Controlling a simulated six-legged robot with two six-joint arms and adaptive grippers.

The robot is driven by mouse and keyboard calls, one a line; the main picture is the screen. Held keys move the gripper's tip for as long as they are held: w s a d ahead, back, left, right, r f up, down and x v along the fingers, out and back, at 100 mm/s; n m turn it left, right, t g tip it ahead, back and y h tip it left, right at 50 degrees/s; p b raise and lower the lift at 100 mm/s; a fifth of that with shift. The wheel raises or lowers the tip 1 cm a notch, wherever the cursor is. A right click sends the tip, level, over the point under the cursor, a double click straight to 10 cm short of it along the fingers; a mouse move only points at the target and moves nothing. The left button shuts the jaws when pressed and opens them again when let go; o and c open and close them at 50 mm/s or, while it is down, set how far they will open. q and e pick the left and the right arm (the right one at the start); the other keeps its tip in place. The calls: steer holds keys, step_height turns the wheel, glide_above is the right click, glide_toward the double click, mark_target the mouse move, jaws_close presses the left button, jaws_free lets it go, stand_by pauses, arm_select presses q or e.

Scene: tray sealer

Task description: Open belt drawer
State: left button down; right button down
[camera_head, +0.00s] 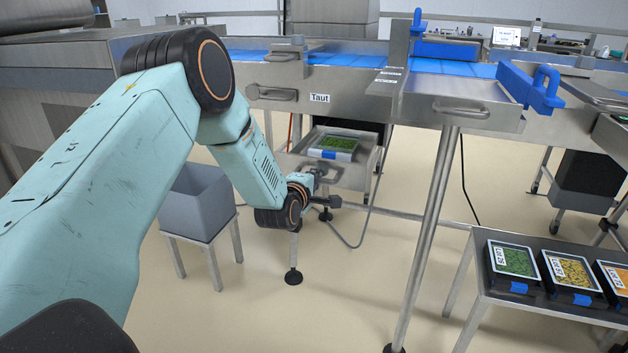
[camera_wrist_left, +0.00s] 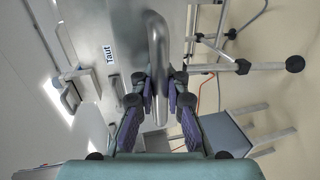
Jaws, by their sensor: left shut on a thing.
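A grey metal drawer (camera_head: 365,168) stands out below the machine front in the head view, with a black space behind it. My left gripper (camera_head: 322,190) is low at the drawer's front. In the left wrist view my left gripper (camera_wrist_left: 160,88) has its purple-grey fingers on both sides of a thick, curved metal handle (camera_wrist_left: 157,45) and is shut on it. In the head view the gripper hides most of this handle. My right gripper is not in view.
The machine front with a "Taut" label (camera_head: 319,98) and a small handle (camera_head: 272,93) is above. A grey bin on a stool (camera_head: 196,205) stands at left. A metal leg (camera_head: 425,240) and a table with packs (camera_head: 540,245) are at right. A cable lies on clear floor.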

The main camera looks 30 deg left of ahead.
arm_select(q)
steer(key=shift+w+r, duration=0.2)
steer(key=c, duration=1.4)
jaws_free()
steer(key=shift+o, duration=0.2)
steer(key=shift+f, duration=0.1)
steer(key=shift+s, duration=0.1)
steer(key=v, duration=1.2)
steer(key=shift+f, duration=0.1)
